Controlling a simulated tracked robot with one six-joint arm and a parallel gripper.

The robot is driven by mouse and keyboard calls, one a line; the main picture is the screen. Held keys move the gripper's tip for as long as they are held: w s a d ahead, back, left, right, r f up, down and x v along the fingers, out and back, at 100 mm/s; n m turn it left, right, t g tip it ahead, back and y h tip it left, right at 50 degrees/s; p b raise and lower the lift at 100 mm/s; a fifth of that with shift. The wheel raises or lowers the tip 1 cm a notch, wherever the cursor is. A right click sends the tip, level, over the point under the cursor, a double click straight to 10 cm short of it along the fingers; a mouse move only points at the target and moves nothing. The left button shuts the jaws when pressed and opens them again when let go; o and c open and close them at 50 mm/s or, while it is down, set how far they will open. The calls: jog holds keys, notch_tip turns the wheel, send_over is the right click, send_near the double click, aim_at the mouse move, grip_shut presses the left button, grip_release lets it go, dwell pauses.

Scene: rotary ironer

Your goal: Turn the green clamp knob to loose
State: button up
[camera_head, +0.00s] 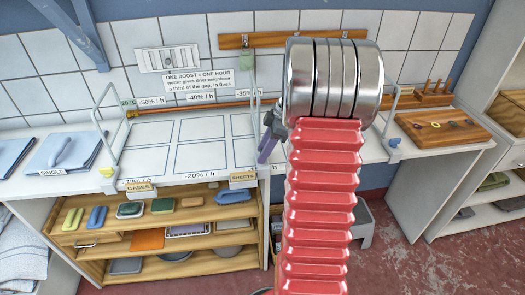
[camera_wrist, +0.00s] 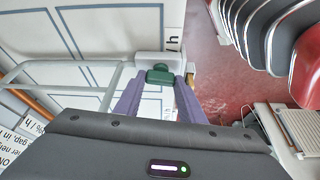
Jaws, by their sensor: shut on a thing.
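The green clamp knob (camera_wrist: 160,76) shows in the wrist view, set against a pale clamp block (camera_wrist: 158,62) at the corner of a bent metal rail (camera_wrist: 75,70). My gripper (camera_wrist: 160,85) has two purple fingers, one on each side of the knob, and is shut on it. In the head view my gripper (camera_head: 267,150) is a small purple shape at the front edge of the worktop, partly behind my arm. The knob itself is not clearly visible there. I cannot tell from these frames how far the knob is turned.
The white worktop (camera_head: 215,125) has outlined panels with percentage labels. A yellow clamp knob (camera_head: 107,172) sits at the left rail's foot. A shelf unit (camera_head: 180,218) with several small items stands below. A wooden board (camera_head: 442,127) lies at right. Red floor (camera_head: 410,240) is clear at lower right.

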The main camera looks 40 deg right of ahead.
jog(key=shift+w+d+n, duration=0.1)
jog(key=shift+d+n, duration=0.05)
jog(key=shift+n, duration=0.75)
jog(key=o, duration=1)
jog(key=shift+g, duration=0.3)
jog(key=shift+o, duration=0.2)
jog(key=v, duration=1.3)
jog(key=shift+d+r, duration=0.25)
jog(key=shift+d, duration=0.1)
